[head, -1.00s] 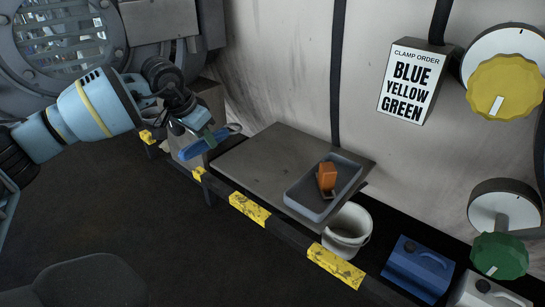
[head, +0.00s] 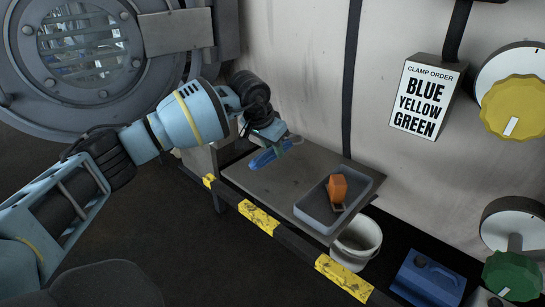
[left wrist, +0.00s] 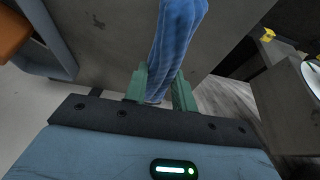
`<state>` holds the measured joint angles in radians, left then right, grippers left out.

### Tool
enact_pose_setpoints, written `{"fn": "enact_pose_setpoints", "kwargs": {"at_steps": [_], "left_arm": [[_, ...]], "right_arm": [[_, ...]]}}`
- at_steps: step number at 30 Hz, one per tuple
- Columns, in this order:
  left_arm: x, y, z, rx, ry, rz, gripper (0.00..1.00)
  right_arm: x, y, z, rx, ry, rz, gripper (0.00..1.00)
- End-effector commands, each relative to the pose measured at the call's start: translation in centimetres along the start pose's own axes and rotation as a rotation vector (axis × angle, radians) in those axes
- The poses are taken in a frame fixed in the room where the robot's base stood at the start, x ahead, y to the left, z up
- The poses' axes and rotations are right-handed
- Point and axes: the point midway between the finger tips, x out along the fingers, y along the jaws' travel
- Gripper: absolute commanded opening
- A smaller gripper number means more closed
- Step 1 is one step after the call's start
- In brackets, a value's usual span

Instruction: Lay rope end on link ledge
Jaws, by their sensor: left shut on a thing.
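My left gripper (head: 275,143) is shut on a blue rope end (head: 262,158), a short bundle of blue cloth. In the head view it is over the left back part of a flat grey ledge (head: 285,192). I cannot tell whether the rope touches the ledge. In the left wrist view the green fingers (left wrist: 160,86) sit on both sides of the blue rope (left wrist: 180,35), with the grey ledge surface (left wrist: 110,25) behind it. My right gripper is not in view.
A grey tray (head: 322,215) with an orange-handled tool (head: 337,188) stands on the ledge's right part. A white bucket (head: 357,243) and a blue canister (head: 428,280) are below. A yellow-black rail (head: 262,220) runs in front. The ledge's middle is clear.

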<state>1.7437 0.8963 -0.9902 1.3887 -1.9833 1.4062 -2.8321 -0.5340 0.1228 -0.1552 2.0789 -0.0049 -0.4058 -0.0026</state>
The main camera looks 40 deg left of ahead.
Motion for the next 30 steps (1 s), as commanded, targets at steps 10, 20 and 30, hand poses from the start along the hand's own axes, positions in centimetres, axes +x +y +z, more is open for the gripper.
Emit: {"fn": "enact_pose_setpoints", "kwargs": {"at_steps": [10,20,30], "left_arm": [[2.9,0.0,1.2,0.000,0.001,0.000,0.00],[3.1,0.0,1.4,0.000,-0.001,0.000,0.32],[3.1,0.0,1.4,-0.001,-0.001,0.000,0.48]], "right_arm": [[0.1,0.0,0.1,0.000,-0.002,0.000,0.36],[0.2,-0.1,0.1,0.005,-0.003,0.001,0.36],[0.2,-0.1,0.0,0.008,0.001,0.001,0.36]]}}
